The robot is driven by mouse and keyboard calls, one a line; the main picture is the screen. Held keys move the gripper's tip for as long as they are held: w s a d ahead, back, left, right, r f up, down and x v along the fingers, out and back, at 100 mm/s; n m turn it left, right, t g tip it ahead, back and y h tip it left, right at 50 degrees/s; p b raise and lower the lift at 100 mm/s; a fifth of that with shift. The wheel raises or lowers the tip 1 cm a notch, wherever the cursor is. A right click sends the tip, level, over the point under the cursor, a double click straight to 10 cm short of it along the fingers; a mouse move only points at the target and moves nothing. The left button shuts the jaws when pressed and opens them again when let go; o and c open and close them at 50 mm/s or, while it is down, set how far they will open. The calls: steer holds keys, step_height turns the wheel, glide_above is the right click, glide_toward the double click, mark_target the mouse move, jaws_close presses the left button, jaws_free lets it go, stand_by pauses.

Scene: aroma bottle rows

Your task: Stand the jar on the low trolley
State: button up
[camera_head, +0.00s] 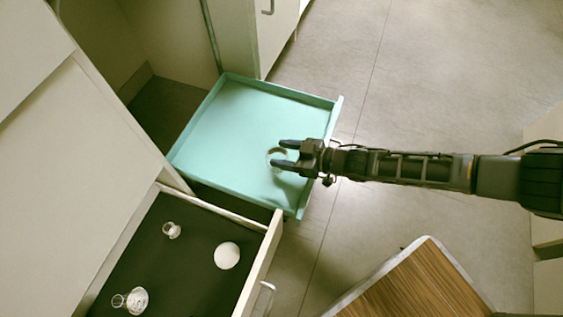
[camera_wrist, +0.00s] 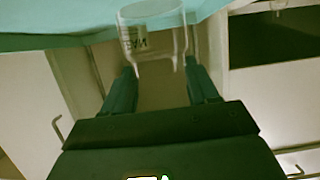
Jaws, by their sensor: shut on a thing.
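The jar (camera_wrist: 152,38) is clear glass with a printed label, and shows between the fingertips in the wrist view. In the head view only its pale rim (camera_head: 276,155) shows, partly hidden by my gripper. My gripper (camera_head: 283,154) is shut on the jar, over the right part of the low trolley's teal, rimmed top (camera_head: 228,125). The trolley also shows along the top of the wrist view (camera_wrist: 60,40). I cannot tell whether the jar's base touches the trolley top.
An open dark-lined drawer (camera_head: 185,262) at lower left holds small glass vessels (camera_head: 172,230) (camera_head: 135,300) and a white round thing (camera_head: 227,255). A wood-topped table (camera_head: 415,285) stands at lower right. The rest of the trolley top is empty. Grey floor is clear at upper right.

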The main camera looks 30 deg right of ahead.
steer(key=shift+w+a+f, duration=0.15)
steer(key=shift+w+f, duration=0.2)
steer(key=shift+w, duration=0.1)
step_height(320, 180, down, 4)
steer(key=b, duration=0.2)
steer(key=shift+b, duration=0.3)
steer(key=shift+r, duration=0.1)
steer(key=o, duration=1.1)
